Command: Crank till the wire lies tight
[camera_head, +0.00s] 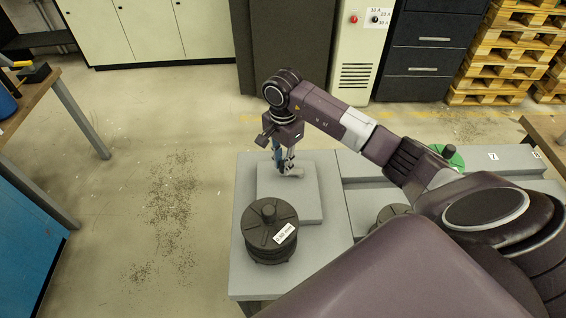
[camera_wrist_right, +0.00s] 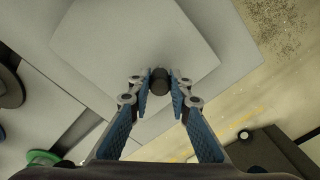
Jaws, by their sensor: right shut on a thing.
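My right gripper (camera_head: 283,168) reaches down over a light grey raised block (camera_head: 300,203) on the grey bench (camera_head: 340,240). In the right wrist view, its blue-padded fingers (camera_wrist_right: 159,88) are shut on a dark round knob (camera_wrist_right: 159,75), which looks like the crank's handle. A short grey piece (camera_head: 294,173), perhaps the crank arm, shows beside the fingertips in the head view. A dark wire spool (camera_head: 265,218) with a white label stands in front of the block. I cannot make out the wire or whether it is tight. My left gripper is not in view.
A second dark round thing (camera_head: 393,212) is partly behind my arm. Cabinets and a white control box (camera_head: 356,45) stand behind. The floor at left is open.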

